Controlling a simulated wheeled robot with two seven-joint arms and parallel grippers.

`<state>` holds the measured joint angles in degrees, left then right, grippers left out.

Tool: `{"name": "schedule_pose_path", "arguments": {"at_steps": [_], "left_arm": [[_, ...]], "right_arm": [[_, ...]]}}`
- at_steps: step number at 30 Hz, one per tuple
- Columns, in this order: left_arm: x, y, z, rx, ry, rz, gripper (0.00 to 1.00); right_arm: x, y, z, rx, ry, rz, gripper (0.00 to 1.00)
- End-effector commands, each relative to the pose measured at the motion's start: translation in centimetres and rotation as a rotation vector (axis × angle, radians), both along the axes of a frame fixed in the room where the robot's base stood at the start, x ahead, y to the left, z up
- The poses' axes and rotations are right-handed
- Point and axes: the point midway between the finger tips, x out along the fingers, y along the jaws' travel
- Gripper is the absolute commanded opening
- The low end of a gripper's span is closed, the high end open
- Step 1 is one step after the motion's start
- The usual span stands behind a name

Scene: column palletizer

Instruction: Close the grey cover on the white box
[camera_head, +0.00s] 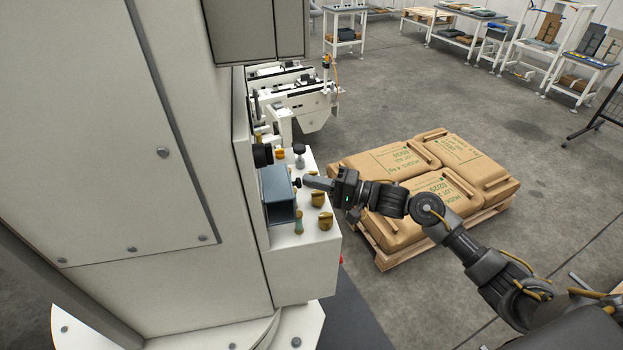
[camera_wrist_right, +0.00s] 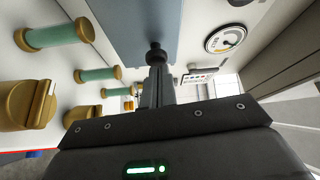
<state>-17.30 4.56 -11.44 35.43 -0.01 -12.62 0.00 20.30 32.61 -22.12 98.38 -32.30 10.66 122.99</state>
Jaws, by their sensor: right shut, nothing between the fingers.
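The white box (camera_head: 308,272) stands in the middle of the head view, fixed to the large white machine. Its grey cover (camera_head: 279,184) is a blue-grey panel that stands out from the box; its exact angle is hard to tell. The cover also fills the top middle of the right wrist view (camera_wrist_right: 135,22). A small black knob (camera_wrist_right: 156,52) sits on the cover. My right gripper (camera_head: 307,182) is shut and empty, with its fingertips (camera_wrist_right: 157,72) at the knob; whether they touch is unclear. My left gripper is out of view.
Brass valves with green tubes (camera_wrist_right: 58,35) and brass knobs (camera_head: 325,221) project from the box close to my right gripper. A round gauge (camera_wrist_right: 225,38) is behind. A pallet of brown sacks (camera_head: 408,223) stands to the right, below my right arm. Open floor lies beyond.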

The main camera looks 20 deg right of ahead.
Motion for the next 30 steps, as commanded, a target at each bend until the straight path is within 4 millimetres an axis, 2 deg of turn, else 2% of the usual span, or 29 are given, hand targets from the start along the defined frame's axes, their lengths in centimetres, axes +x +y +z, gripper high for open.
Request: {"name": "schedule_pose_path", "arguments": {"at_steps": [1, 6, 13, 18, 26, 30], "left_arm": [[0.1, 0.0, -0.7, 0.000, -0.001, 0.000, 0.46], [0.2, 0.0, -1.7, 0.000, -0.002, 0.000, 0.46], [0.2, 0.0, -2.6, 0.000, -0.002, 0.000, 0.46], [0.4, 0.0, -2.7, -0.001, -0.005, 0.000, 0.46], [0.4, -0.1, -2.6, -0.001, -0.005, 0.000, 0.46], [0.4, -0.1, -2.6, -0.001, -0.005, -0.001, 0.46]], "right_arm": [[-0.6, -0.9, -0.6, -0.004, 0.001, -0.003, 0.00], [-2.5, -4.0, -0.5, -0.002, -0.003, -0.010, 0.00], [-4.3, -6.8, -0.1, 0.000, -0.007, -0.014, 0.00], [-4.8, -7.6, 0.1, 0.002, -0.009, -0.014, 0.00], [-4.8, -7.7, 0.2, 0.001, -0.011, -0.017, 0.00], [-4.8, -7.7, 0.2, -0.040, -0.069, -0.022, 0.00]]}}
